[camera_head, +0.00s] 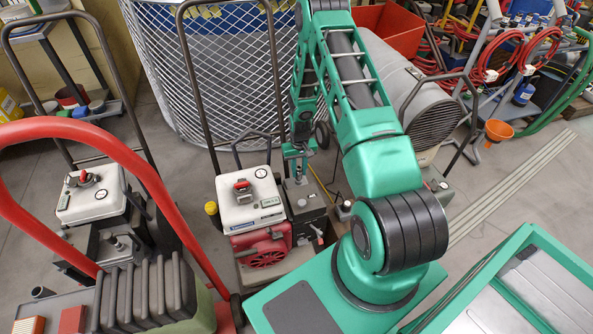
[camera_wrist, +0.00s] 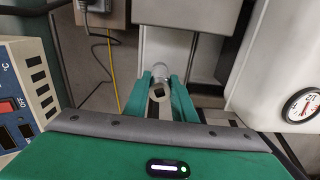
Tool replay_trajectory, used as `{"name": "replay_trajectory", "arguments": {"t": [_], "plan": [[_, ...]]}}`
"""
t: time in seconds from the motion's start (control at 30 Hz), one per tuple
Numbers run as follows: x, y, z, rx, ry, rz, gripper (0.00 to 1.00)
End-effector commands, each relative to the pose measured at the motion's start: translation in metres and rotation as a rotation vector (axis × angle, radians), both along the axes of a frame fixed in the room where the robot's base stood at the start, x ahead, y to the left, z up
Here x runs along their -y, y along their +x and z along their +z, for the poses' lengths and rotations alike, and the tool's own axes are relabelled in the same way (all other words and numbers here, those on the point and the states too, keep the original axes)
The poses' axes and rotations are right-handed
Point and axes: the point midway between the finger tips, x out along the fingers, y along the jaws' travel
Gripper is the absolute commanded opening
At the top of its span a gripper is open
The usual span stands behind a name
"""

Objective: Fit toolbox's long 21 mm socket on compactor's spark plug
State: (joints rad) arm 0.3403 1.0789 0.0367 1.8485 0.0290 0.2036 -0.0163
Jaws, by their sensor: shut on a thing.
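My gripper (camera_wrist: 159,85) is shut on a silver socket (camera_wrist: 157,70) in the wrist view. The socket's square drive hole faces the camera. In the head view my gripper (camera_head: 297,172) hangs just right of a machine with a white fuel tank (camera_head: 247,194) and a red engine (camera_head: 262,250). The white tank (camera_wrist: 285,65) with its round gauge also fills the right of the wrist view. I cannot tell for certain which machine is the compactor. No spark plug can be made out, and the toolbox cannot be identified.
A similar white-tanked machine (camera_head: 92,198) stands to the left. A red curved handle (camera_head: 150,170) crosses the left foreground. A wire mesh bin (camera_head: 215,75) stands behind. In the wrist view, a blue panel with switches (camera_wrist: 25,90) is at left and a yellow cable (camera_wrist: 114,75) hangs nearby.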

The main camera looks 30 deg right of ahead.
Motion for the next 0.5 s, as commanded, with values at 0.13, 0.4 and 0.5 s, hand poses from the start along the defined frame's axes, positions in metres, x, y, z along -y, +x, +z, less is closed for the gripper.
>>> {"name": "replay_trajectory", "arguments": {"t": [0.13,0.4,0.5], "plan": [[0.0,-0.0001,-0.0038,0.0,0.0,0.0,0.01],[0.0001,0.0001,-0.0049,0.0,0.0,0.0,0.45],[0.0002,0.0,-0.0049,0.0,0.0,0.0,0.45]]}}
